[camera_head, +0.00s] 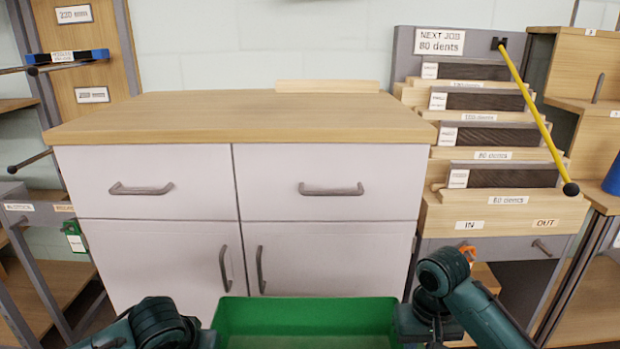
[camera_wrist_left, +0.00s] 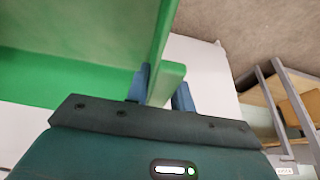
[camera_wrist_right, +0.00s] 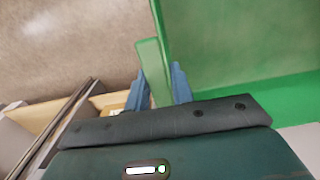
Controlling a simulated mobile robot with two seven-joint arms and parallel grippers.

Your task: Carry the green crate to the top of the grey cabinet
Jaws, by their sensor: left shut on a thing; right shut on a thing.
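The green crate (camera_head: 306,312) is low in the head view, in front of the grey cabinet (camera_head: 150,245), and its lower part is cut off by the frame. The cabinet has a bare wooden top (camera_head: 240,118), higher than the crate in the picture. My left gripper (camera_wrist_left: 162,88) is shut on the crate's tab on one side. My right gripper (camera_wrist_right: 158,85) is shut on the tab on the opposite side. In the head view both grippers are largely hidden by my arm links and the frame edge. The crate looks empty where its inside shows.
A thin wooden strip (camera_head: 327,86) lies along the back edge of the cabinet top. A stepped rack (camera_head: 500,150) with dark reeds and a yellow rod (camera_head: 537,115) stands to the right. A shelf frame (camera_head: 50,265) stands to the left. The rest of the top is clear.

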